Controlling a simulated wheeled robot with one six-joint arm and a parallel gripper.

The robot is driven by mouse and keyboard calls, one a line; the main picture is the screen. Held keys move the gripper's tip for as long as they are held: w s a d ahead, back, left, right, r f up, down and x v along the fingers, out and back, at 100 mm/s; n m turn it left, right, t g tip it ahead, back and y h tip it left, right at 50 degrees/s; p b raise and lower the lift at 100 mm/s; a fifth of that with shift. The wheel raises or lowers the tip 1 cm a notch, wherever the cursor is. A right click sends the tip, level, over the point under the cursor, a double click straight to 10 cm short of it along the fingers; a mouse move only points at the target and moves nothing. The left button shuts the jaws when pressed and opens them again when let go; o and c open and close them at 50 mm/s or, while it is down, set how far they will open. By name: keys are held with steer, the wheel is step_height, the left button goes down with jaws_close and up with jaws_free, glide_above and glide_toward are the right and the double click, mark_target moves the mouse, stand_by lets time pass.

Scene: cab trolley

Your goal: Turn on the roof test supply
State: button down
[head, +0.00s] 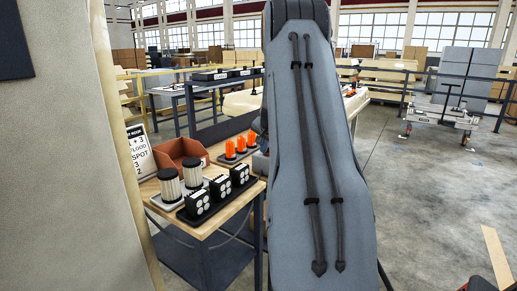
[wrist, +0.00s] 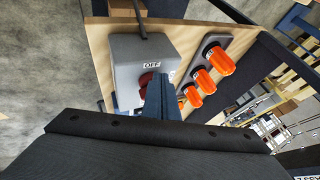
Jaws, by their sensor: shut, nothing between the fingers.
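The supply is a grey box (wrist: 128,60) on the wooden trolley top, seen in the wrist view. Its face carries a white label reading OFF (wrist: 152,65). A dark red knob or switch (wrist: 147,79) sits just below the label, partly hidden by my fingers. My gripper (wrist: 165,84) is shut and empty, its tips in front of the box face beside the red part. I cannot tell whether they touch it. In the head view my arm hides the box and my gripper.
Several orange beacons (head: 235,147) stand in a dark tray beside the box. The trolley (head: 233,212) also holds black lamps (head: 197,204), white ribbed cylinders (head: 170,184), a brown bin (head: 181,152) and a sign (head: 140,150). A beige panel stands close at left. Open floor lies at right.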

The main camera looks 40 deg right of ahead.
steer(key=shift+w+a+b, duration=0.1)
steer(key=shift+w+b, duration=0.2)
steer(key=shift+w, duration=0.6)
steer(key=shift+s+d, duration=0.35)
steer(key=shift+d, duration=0.3)
steer(key=shift+d+r, duration=0.1)
